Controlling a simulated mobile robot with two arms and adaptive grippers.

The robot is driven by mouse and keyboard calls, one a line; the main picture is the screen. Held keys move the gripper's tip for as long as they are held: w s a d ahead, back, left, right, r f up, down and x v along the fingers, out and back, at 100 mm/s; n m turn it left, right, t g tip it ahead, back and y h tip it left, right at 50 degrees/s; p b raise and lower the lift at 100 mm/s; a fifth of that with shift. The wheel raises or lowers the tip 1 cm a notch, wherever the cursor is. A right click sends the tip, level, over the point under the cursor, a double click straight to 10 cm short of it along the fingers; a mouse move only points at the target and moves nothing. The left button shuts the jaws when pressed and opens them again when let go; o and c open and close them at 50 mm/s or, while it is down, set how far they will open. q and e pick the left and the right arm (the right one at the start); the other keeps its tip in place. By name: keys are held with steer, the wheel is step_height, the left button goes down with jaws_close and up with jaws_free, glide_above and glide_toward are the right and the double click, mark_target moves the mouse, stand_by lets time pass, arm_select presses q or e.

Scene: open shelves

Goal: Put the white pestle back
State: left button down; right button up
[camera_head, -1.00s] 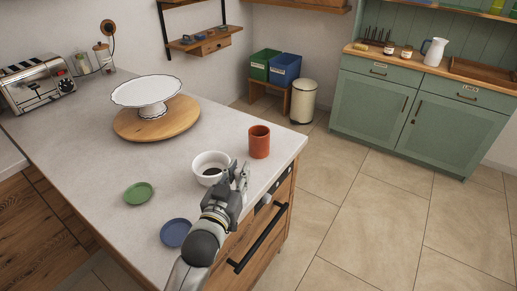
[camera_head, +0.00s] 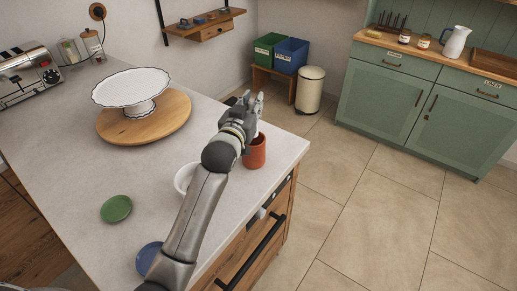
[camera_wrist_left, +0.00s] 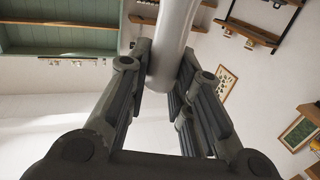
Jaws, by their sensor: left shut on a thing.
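My left gripper (camera_head: 254,103) is raised above the counter, in front of the orange-brown cup in the head view. In the left wrist view, my left gripper (camera_wrist_left: 155,100) is shut on a smooth white pestle (camera_wrist_left: 173,42), which extends toward the top of the picture. In the head view I cannot make out the pestle behind the fingers. A white bowl (camera_head: 183,178) stands on the counter, mostly hidden by my left arm. The orange-brown cup (camera_head: 255,153) stands upright near the counter's right edge, partly covered by the gripper. My right gripper is not in view.
A white cake stand (camera_head: 131,88) rests on a round wooden board (camera_head: 150,130). A green saucer (camera_head: 116,208) and a blue saucer (camera_head: 147,257) lie on the counter (camera_head: 60,150). A green cabinet (camera_head: 385,105) stands across the floor, with a white jug (camera_head: 456,42) on top.

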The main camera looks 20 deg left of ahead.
arm_select(q)
steer(key=shift+w+r, duration=0.1)
step_height(320, 180, down, 5)
steer(key=shift+f+p, duration=0.1)
steer(key=shift+p, duration=0.4)
steer(key=shift+f, duration=0.35)
step_height(320, 180, down, 3)
steer(key=shift+f, duration=0.45)
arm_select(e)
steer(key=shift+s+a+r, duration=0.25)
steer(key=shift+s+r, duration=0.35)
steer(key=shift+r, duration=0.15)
